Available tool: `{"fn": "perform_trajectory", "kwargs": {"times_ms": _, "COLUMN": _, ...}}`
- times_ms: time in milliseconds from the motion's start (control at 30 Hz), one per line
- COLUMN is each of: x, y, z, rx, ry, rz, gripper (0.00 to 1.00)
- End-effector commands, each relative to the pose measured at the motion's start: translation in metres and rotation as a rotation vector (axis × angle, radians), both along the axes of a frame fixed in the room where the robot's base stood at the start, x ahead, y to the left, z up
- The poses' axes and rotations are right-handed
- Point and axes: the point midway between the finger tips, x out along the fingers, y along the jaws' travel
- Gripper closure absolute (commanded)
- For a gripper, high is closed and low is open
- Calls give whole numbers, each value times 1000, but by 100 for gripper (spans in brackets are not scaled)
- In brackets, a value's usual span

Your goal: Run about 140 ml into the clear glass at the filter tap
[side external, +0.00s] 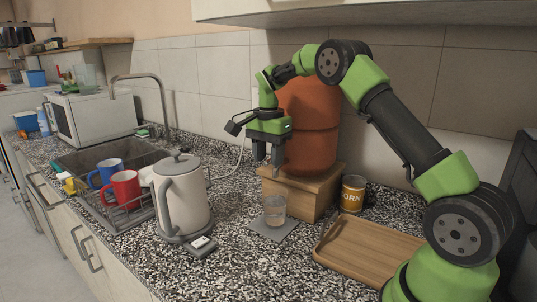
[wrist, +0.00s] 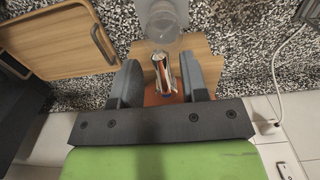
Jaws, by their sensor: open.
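The filter is a terracotta urn (side external: 312,125) on a wooden stand (side external: 300,198). The clear glass (side external: 274,209) stands upright on a small grey mat (side external: 268,234) in front of the stand. It also shows at the top of the wrist view (wrist: 162,24). I cannot tell how much water is in it. My gripper (side external: 267,162) is above the glass, in front of the urn. In the wrist view its open fingers (wrist: 160,66) lie on either side of the shiny metal tap (wrist: 165,74), with gaps showing. The side view hides the tap behind my gripper.
A kettle (side external: 181,197) on its base stands left of the glass. A sink rack with blue (side external: 107,171) and red (side external: 125,186) mugs is further left. Counter front of the mat is clear.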

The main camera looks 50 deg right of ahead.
Motion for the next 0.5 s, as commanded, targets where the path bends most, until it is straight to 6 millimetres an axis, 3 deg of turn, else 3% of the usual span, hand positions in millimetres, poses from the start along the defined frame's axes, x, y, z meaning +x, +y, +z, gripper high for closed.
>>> {"fn": "perform_trajectory", "kwargs": {"times_ms": 167, "x": 1, "y": 0, "z": 7, "rx": -1, "ry": -2, "rz": -1, "gripper": 60}}
{"fn": "perform_trajectory", "kwargs": {"times_ms": 500, "x": 1, "y": -1, "z": 67, "rx": -3, "ry": -5, "rz": 0, "gripper": 60}}
